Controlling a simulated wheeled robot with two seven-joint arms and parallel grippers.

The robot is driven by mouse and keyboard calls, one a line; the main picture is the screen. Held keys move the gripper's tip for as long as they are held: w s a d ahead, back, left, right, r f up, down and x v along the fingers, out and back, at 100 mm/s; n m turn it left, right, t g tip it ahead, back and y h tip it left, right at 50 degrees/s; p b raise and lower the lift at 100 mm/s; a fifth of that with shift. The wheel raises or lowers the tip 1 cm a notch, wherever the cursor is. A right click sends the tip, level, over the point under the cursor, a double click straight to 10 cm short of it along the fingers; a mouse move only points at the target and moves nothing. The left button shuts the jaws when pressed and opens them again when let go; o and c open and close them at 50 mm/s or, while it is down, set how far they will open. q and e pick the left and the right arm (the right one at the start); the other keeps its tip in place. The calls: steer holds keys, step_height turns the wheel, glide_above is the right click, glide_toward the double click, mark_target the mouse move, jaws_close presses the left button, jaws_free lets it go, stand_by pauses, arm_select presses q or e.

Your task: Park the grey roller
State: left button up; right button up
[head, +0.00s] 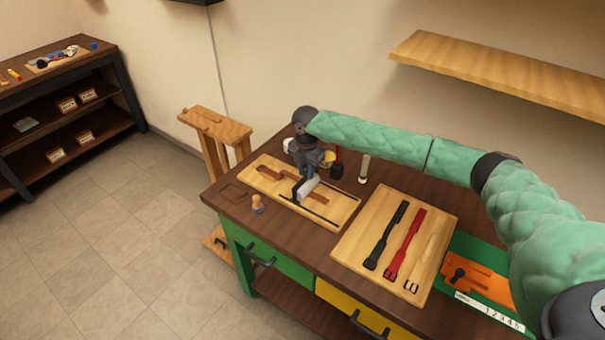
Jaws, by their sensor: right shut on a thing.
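My right gripper (308,174) points down over the left wooden board (335,216) and is shut on the grey roller (308,188). The roller is a light grey cylinder with a dark frame, seen just below the jaws. A brown leather strap (271,176) lies on this board, partly hidden by the gripper and roller. I cannot tell whether the roller touches the strap or board. My left gripper is out of view.
A second board (346,246) holds black, red and pale straps. An orange block (478,284) lies at the right. A small peg (257,204) stands at the front left. A pale upright cylinder (364,169) and a dark red-and-black item (337,168) stand behind the boards.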

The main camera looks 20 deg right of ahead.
steer(key=shift+s+d, duration=0.2)
steer(key=shift+s, duration=0.05)
